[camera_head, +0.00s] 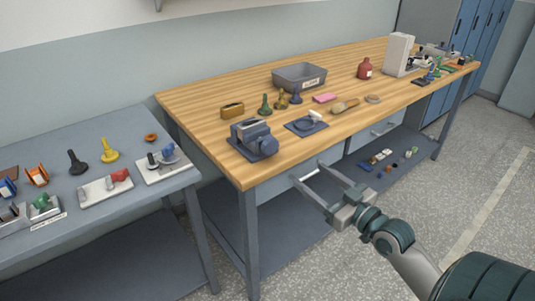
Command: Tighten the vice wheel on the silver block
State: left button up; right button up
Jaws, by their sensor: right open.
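A blue-grey vice (252,139) stands at the near left corner of the wooden workbench (205,120). Its wheel and any silver block in its jaws are too small to tell apart. My right gripper (307,171) reaches in from the lower right. It is open and empty, with its two fingers apart in front of the bench's front edge, to the right of the vice and not touching it. My left gripper is out of view.
A grey table (110,215) with clamps and knobs is at left. Drawers and a lower shelf sit below the bench top.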

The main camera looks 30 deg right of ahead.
jog(key=shift+w, duration=0.15)
jog(key=p, duration=0.2)
send_near(272, 147)
jog(key=w+p, duration=0.1)
jog(key=w, duration=0.6)
jog(key=shift+w+a, duration=0.15)
jog(key=shift+w, duration=0.25)
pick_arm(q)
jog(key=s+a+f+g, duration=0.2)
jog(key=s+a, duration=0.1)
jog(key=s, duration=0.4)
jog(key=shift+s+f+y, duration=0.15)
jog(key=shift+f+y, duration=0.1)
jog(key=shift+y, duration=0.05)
pick_arm(e)
jog(key=shift+w+a, duration=0.1)
jog(key=shift+w, duration=0.5)
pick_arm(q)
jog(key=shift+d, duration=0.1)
